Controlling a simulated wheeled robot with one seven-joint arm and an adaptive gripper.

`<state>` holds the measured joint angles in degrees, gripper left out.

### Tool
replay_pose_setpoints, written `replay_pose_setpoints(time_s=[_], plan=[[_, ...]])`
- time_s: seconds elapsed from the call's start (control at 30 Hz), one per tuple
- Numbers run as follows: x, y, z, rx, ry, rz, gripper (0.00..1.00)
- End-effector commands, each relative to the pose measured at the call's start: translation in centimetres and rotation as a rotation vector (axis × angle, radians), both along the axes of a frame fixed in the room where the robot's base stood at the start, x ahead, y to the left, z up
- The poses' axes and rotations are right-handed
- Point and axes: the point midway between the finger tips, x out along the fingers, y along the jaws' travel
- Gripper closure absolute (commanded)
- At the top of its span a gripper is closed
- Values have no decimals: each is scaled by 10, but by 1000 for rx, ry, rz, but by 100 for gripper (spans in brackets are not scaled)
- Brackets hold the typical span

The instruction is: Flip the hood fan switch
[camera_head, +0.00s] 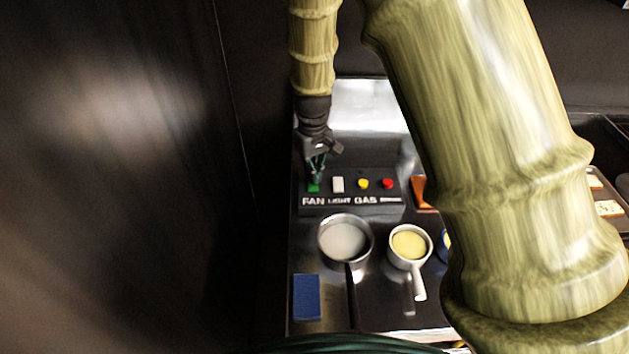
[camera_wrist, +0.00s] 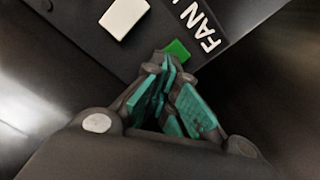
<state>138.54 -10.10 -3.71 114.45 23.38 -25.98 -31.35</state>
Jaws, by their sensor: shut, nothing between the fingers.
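The black switch panel (camera_head: 353,203) stands on the metal counter, with white lettering FAN, LIGHT and GAS. The green fan switch (camera_head: 313,188) is at its left end, above the word FAN. In the wrist view the green switch (camera_wrist: 177,50) shows just beyond my fingertips, partly covered by them. My gripper (camera_head: 316,178) points down at the green switch, shut and empty. Its teal finger pads (camera_wrist: 168,95) are close together in the wrist view. I cannot tell whether the tips touch the switch, nor which way the switch is set.
A white switch (camera_head: 338,184), a yellow button (camera_head: 363,183) and a red button (camera_head: 387,183) sit right of the green one. In front are a saucepan (camera_head: 345,240), a smaller yellow-filled pan (camera_head: 409,244) and a blue sponge (camera_head: 307,297). A dark wall (camera_head: 110,200) rises at left.

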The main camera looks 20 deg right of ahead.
Motion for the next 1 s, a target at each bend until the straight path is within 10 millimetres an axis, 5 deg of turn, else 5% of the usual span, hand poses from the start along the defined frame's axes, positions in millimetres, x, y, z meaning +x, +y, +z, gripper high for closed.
replay_pose_setpoints(time_s=[1.0], plan=[[0,0,57,0,0,-2,100]])
